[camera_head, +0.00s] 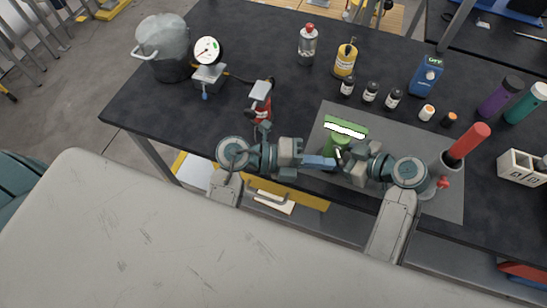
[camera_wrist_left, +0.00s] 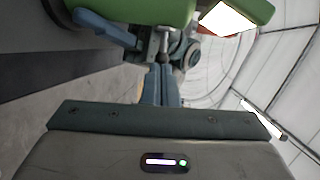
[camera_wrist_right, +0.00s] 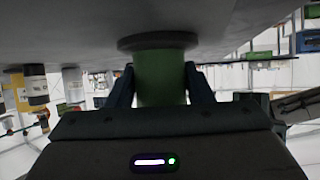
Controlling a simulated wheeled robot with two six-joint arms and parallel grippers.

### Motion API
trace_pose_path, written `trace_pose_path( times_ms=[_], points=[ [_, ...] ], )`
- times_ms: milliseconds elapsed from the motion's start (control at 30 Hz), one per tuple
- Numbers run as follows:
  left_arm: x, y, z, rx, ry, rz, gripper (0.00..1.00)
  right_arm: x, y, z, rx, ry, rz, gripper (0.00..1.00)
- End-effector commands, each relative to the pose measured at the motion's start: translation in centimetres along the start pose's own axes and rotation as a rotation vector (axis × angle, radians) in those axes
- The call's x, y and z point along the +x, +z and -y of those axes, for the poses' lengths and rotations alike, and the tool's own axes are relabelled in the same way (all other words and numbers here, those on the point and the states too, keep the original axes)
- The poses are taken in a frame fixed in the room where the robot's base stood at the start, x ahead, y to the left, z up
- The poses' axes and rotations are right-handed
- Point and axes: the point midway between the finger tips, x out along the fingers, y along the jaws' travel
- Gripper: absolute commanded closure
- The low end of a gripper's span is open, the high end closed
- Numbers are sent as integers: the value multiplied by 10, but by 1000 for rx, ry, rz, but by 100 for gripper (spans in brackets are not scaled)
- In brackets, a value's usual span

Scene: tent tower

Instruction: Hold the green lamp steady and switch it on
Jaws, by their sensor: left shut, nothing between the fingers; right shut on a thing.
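The green lamp (camera_head: 338,143) stands on the grey mat near the front of the bench. The panel in its head looks bright white, also in the left wrist view (camera_wrist_left: 228,17). My right gripper (camera_wrist_right: 160,88) is shut on the lamp's green post, just beside its dark round base (camera_wrist_right: 158,41). My left gripper (camera_head: 330,163) is shut and empty, its fingertips close to the lamp's front side. In the left wrist view its fingers (camera_wrist_left: 160,70) point at a small metallic stub (camera_wrist_left: 163,42) by the lamp; whether they touch it I cannot tell.
A red-topped cylinder (camera_head: 467,142) stands right of my right arm. Small bottles (camera_head: 370,92), a yellow can (camera_head: 345,60) and a blue box (camera_head: 426,75) stand behind the mat (camera_head: 447,203). A red-and-black tool (camera_head: 262,100) and a gauge (camera_head: 208,50) stand to the left.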

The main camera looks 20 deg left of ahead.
Motion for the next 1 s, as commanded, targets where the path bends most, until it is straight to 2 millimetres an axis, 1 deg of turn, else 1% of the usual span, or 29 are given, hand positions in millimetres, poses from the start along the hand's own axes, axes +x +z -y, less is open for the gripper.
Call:
trace_pose_path(
  times_ms=[300, 600, 800, 1000],
  points=[
    [-44, -5, -1, 5, 7, -1, 100, 0, 2, 0, 2, -1, 4, 87],
    [-83, -10, 0, 4, 6, -2, 100, 0, 2, 0, 2, -1, 4, 87],
    [-106, -12, -1, 4, 7, -2, 100, 0, 2, 0, 2, -1, 4, 87],
    [-124, -14, 0, 3, 4, -2, 100, 1, 3, 0, 2, -2, 5, 87]
  ],
)
